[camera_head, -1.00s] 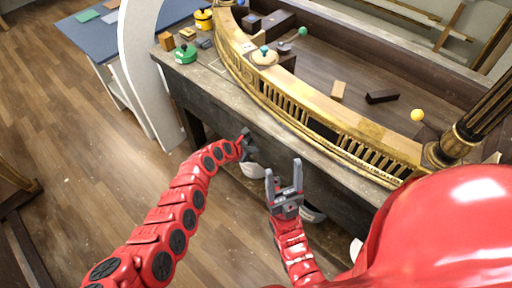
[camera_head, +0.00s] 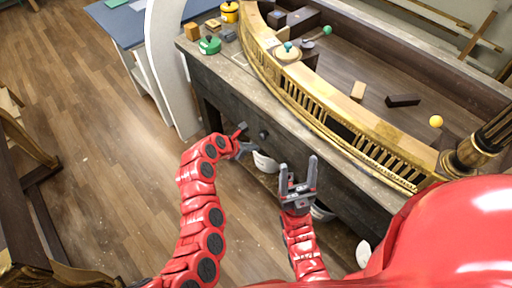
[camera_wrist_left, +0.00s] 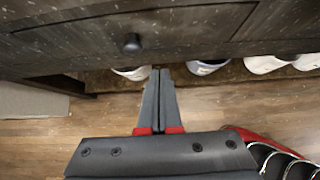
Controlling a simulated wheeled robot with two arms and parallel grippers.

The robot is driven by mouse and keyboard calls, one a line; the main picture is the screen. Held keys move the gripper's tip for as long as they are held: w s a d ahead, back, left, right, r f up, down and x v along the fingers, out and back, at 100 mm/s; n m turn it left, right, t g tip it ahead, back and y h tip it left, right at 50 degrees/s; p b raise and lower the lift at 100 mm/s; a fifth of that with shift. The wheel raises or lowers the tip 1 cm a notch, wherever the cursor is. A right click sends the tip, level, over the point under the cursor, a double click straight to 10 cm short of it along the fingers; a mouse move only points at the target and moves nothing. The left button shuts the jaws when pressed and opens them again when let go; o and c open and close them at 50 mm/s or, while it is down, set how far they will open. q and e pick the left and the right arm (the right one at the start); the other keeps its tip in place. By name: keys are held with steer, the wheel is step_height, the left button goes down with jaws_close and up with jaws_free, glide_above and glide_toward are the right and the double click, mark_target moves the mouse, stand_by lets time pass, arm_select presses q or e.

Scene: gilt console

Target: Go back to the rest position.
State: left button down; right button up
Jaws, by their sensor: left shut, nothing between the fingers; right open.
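My left gripper (camera_head: 243,141) is at the end of the red arm from the left, in front of the console's dark front and below its top edge. In the left wrist view its two fingers (camera_wrist_left: 159,98) are together with nothing between them, in front of a drawer with a round knob (camera_wrist_left: 132,44). My right gripper (camera_head: 298,178) points up with its two fingers apart and nothing between them. It is in front of the console, right of the left gripper.
The gilt console (camera_head: 345,133) holds blocks, a green-knobbed lid (camera_head: 288,52), a yellow ball (camera_head: 436,121) and a green object (camera_head: 209,45). White rounded things (camera_head: 265,162) sit beneath it. A blue-topped table (camera_head: 120,22) stands at the back left. Open wooden floor (camera_head: 110,140) lies left.

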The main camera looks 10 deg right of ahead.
arm_select(q)
steer(key=shift+s+a+r, duration=0.2)
steer(key=shift+a+r, duration=0.05)
steer(key=shift+a, duration=0.05)
